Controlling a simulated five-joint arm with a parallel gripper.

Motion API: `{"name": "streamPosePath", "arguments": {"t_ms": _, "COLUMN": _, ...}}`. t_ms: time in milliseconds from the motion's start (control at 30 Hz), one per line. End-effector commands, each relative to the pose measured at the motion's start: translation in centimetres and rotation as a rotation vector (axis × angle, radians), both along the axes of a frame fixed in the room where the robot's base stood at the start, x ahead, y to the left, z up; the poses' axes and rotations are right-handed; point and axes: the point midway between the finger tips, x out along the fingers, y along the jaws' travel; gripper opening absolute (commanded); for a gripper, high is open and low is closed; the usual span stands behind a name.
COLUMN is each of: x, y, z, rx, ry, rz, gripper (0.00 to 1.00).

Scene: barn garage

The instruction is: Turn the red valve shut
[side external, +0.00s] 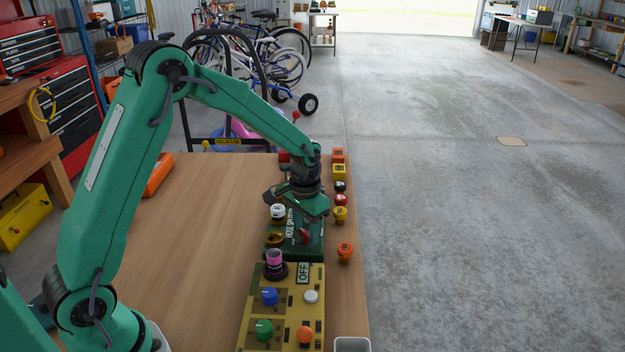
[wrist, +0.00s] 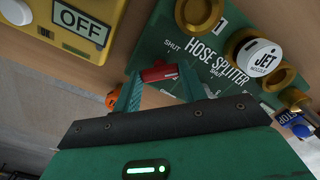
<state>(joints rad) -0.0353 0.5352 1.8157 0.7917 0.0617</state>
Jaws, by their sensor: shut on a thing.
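The green hose splitter board (side external: 284,252) lies near the right edge of the wooden table, and its "HOSE SPLITTER" lettering also shows in the wrist view (wrist: 215,35). The red valve handle (wrist: 158,72) lies between my green fingers in the wrist view. It shows partly in the side view (side external: 304,236), below my wrist. My gripper (wrist: 160,85) is shut on the red valve, reaching down from above, and it also shows in the side view (side external: 306,232). "SHUT" is printed on the board close to the handle. The valve's base is hidden by my gripper.
A yellow panel (side external: 285,340) with knobs, buttons and an "OFF" plate stands nearer the camera. Several coloured buttons (side external: 345,250) line the table's right edge. The table's left side is mostly clear.

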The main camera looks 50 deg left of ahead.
Motion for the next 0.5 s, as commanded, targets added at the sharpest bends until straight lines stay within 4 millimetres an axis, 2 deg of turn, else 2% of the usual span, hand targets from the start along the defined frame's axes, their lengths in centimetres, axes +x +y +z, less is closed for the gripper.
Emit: {"name": "streamPosePath", "arguments": {"t_ms": 500, "x": 0.09, "y": -0.03, "z": 0.21, "rx": 0.000, "ry": -0.004, "rz": 0.487, "gripper": 0.19}}
